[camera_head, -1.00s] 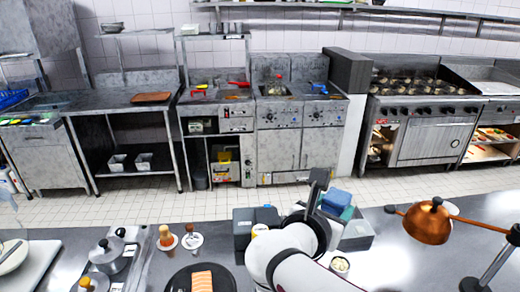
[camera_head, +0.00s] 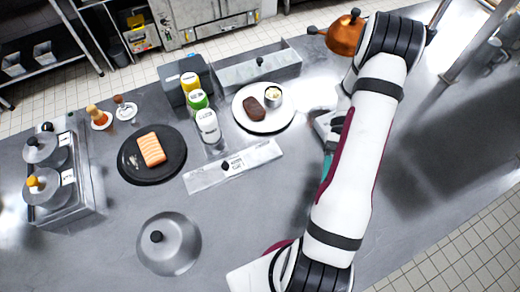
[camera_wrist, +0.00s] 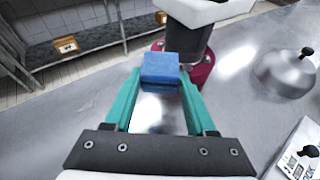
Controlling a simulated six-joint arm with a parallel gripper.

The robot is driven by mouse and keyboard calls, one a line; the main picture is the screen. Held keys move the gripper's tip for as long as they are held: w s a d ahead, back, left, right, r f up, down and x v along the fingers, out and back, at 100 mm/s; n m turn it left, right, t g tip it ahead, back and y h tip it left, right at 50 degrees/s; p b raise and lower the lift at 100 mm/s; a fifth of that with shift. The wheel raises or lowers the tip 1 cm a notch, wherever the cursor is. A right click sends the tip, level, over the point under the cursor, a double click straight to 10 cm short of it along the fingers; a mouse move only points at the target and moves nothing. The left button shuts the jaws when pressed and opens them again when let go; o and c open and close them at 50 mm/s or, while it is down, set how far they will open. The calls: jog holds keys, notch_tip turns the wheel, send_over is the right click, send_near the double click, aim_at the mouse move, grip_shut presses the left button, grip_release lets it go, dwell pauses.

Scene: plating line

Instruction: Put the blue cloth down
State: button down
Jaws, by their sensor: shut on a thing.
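The blue cloth (camera_wrist: 160,68) is a small folded block in the wrist view, held between the teal fingertips of my gripper (camera_wrist: 159,84). My gripper is shut on it. Behind the cloth in the wrist view are a dark and maroon part of my arm's base and bare grey counter. In the head view my forearm covers most of the gripper, and only a strip of teal finger (camera_head: 327,166) shows. The cloth is hidden there.
A white plate (camera_head: 247,126) with a brown patty and small cup, a black plate (camera_head: 130,170) with salmon, several bottles (camera_head: 208,127), a grey bin (camera_head: 270,72) and a steel dome (camera_head: 168,245) stand on the counter. The counter right of my arm is bare.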

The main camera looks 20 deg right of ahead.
jog(key=m+t+y, duration=0.1)
jog(key=m+t, duration=0.1)
jog(key=a+m+t+y, duration=0.1)
jog(key=m+t+y, duration=0.1)
jog(key=a+m+t+y, duration=0.1)
jog(key=m+t, duration=0.1)
jog(key=shift+s+f+m+t+y, duration=0.2)
jog(key=shift+f+m+t+y, duration=0.15)
jog(key=shift+m+t+y, duration=0.05)
jog(key=w+m+t, duration=0.2)
jog(key=m+t, duration=0.5)
jog(key=t, duration=0.1)
jog(key=m+t+h, duration=0.8)
jog(key=m+t, duration=0.1)
jog(key=m, duration=0.1)
send_over(297, 170)
notch_tip(297, 170, down, 6)
jog(key=shift+a+f, duration=0.1)
jog(key=shift+f, duration=0.1)
notch_tip(297, 170, down, 4)
jog(key=shift+w+f, duration=0.15)
jog(key=shift+c, duration=1.1)
grip_release()
